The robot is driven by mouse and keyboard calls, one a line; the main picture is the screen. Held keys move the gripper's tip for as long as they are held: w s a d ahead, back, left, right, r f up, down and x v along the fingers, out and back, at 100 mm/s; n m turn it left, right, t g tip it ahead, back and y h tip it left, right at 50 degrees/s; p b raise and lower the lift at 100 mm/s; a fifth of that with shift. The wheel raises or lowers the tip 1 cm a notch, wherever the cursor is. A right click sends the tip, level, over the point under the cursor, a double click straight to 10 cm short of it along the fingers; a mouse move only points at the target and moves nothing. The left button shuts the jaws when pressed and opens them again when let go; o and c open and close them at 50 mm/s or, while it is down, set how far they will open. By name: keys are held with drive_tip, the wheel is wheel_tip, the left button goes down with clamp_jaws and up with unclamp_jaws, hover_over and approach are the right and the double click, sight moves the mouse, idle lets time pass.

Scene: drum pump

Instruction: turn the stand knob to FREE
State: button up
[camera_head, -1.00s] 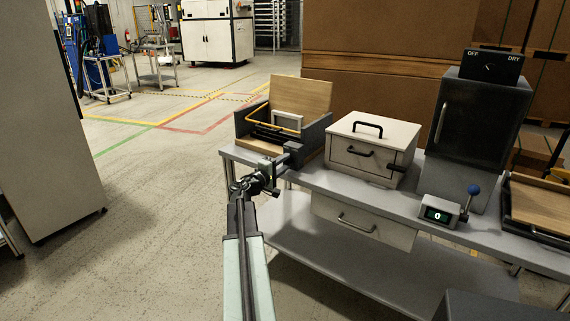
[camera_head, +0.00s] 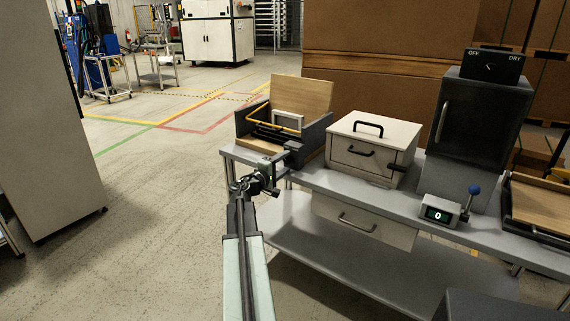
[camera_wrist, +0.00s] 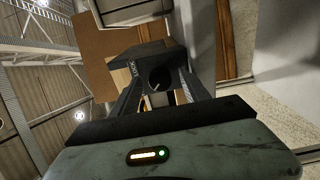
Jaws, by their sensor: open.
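The stand (camera_head: 318,138) is a grey open box with a tilted wooden back panel, at the left end of the bench. A small grey block (camera_head: 293,147) sits at its front corner. My gripper (camera_head: 268,172) is open and just in front of this block. In the wrist view, a dark round knob (camera_wrist: 160,78) with a light pointer mark shows between my open fingers, on a dark block (camera_wrist: 143,57) with small lettering too blurred to read. The knob appears beyond the fingertips, and I cannot tell whether they touch it. The knob face is hidden in the head view.
The bench (camera_head: 325,182) also carries a white lidded box (camera_head: 372,150), a dark cabinet (camera_head: 478,120) with an OFF/DRY dial, a small display with a blue-tipped lever (camera_head: 440,212), and a wooden tray (camera_head: 540,205). Open floor (camera_head: 165,190) lies to the left.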

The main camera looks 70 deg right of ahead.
drive_tip(key=v, duration=0.7)
drive_tip(key=shift+a, duration=0.25)
